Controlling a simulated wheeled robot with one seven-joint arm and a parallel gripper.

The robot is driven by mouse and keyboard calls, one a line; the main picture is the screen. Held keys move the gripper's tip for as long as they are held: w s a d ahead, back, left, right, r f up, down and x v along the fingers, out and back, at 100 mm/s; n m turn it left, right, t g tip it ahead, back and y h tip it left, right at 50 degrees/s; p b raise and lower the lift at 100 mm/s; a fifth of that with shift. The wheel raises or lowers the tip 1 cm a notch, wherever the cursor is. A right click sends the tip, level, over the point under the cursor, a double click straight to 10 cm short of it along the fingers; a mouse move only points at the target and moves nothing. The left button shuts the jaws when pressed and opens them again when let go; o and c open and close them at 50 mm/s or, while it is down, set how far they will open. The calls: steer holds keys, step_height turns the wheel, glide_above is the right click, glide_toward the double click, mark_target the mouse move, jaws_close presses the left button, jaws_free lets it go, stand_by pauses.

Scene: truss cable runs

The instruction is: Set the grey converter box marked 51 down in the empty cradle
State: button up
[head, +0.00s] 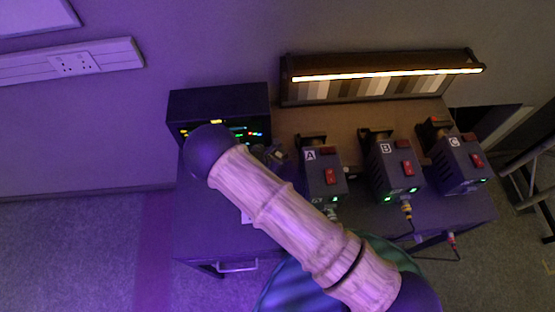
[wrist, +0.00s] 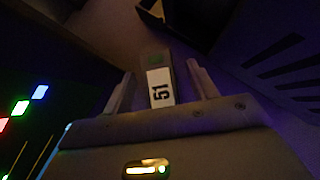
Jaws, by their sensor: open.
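The grey converter box marked 51 (wrist: 159,63) shows in the wrist view, with a white label bearing black figures. My gripper (wrist: 160,80) is open, with one finger on each side of the box and a visible gap on both sides. I cannot tell whether the box stands on the bench. In the head view my arm covers much of the bench front, and my gripper (head: 272,153) shows only as a small dark part past the arm. Box 51 cannot be made out there. I cannot pick out an empty cradle for certain; my arm may hide it.
Units lettered A (head: 322,180), B (head: 395,175) and C (head: 459,165) with red switches stand in a row right of my arm. Cables hang from B and C. A dark panel with coloured lights (head: 220,105) stands at the back left. A lit strip (head: 385,75) runs behind.

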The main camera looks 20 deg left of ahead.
stand_by(0.4)
jaws_close()
steer(key=shift+r, duration=0.2)
step_height(320, 180, up, 18)
steer(key=b, duration=0.3)
steer(key=shift+f, duration=0.15)
stand_by(0.6)
